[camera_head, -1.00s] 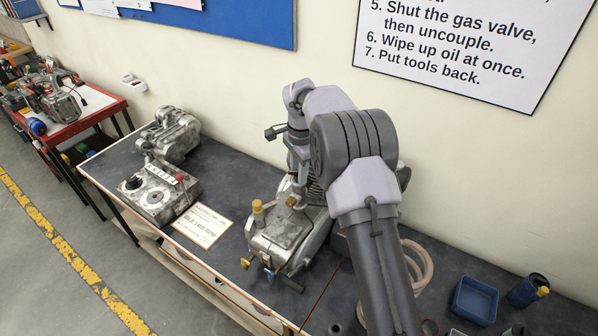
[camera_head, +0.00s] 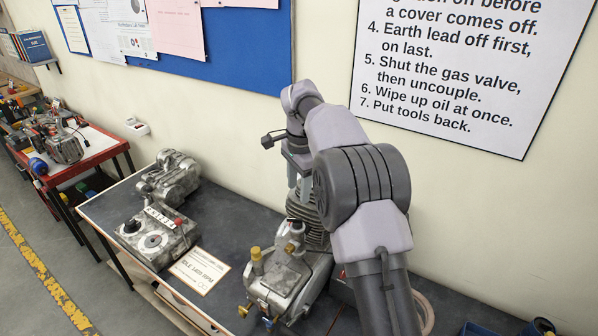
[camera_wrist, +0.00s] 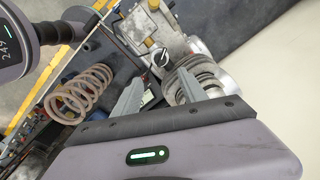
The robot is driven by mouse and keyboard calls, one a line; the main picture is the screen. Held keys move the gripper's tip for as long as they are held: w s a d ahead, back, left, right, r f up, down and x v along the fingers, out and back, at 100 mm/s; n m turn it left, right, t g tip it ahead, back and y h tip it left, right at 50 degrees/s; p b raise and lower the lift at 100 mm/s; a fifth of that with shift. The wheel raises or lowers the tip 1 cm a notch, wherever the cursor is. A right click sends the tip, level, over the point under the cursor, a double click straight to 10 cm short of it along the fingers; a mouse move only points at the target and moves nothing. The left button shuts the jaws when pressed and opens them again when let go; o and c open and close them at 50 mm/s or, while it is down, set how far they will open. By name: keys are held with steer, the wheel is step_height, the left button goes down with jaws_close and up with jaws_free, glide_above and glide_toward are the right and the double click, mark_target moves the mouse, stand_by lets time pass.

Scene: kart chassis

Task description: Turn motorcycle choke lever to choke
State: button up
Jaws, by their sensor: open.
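A grey metal engine (camera_head: 290,285) with a finned cylinder and brass-coloured fittings stands on the dark bench; its top also shows in the wrist view (camera_wrist: 143,27). A small dark, lever-like part with a pale edge (camera_wrist: 161,58) sits on it in the wrist view, just beyond my fingertips. I cannot tell for sure that it is the choke lever, and I cannot read a choke mark. My gripper (camera_head: 300,187) hangs above the finned cylinder, apart from the engine. In the wrist view my gripper (camera_wrist: 160,85) has its two fingers spread, with nothing held between them.
A grey control box (camera_head: 158,235) with dials, a second metal unit (camera_head: 170,175) and a printed card (camera_head: 199,270) lie left of the engine. The wall stands close behind the bench. A red table (camera_head: 88,160) is farther left.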

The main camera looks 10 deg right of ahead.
step_height(320, 180, up, 5)
steer(key=shift+s+p, duration=0.15)
steer(key=shift+p, duration=0.3)
steer(key=s+a+f+n+t+y+b, duration=0.1)
steer(key=s+f+n+b, duration=0.15)
steer(key=s+b, duration=0.65)
steer(key=s+a+f+n+t+b, duration=0.1)
steer(key=s+a+n+t+b, duration=0.15)
steer(key=s+b, duration=0.55)
steer(key=s+f+n+t+b, duration=0.1)
steer(key=s+f+b, duration=0.3)
steer(key=s+f, duration=0.4)
steer(key=s+a+f+n+b, duration=0.1)
steer(key=s+f+n+b, duration=0.2)
steer(key=s+f, duration=0.5)
steer(key=s+n, duration=0.1)
steer(key=s, duration=0.4)
steer(key=shift+a+f+t+y+b, duration=0.15)
steer(key=shift+f+t+y+b, duration=0.05)
steer(key=shift+t+y+b, duration=0.2)
